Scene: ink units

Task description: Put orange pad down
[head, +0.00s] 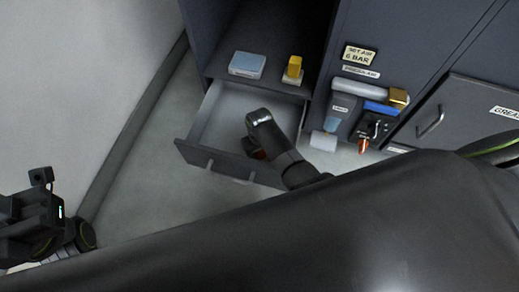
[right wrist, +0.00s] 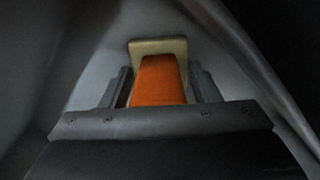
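The orange pad (right wrist: 159,82) shows in the right wrist view between the two fingers of my right gripper (right wrist: 160,78), with a pale cream base at its far end. Narrow dark gaps show beside the pad, so the fingers look open around it. Whether the pad rests on the drawer floor is hidden. My left arm's end (head: 35,222) is at the lower left, far from the drawer, its fingers unclear.
On the shelf above the drawer are a blue block (head: 247,65) and a yellow pad (head: 294,68) on a cream base. The right cabinet holds a grey cylinder (head: 361,90), a blue bar (head: 381,108) and fittings. The floor left of the drawer is clear.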

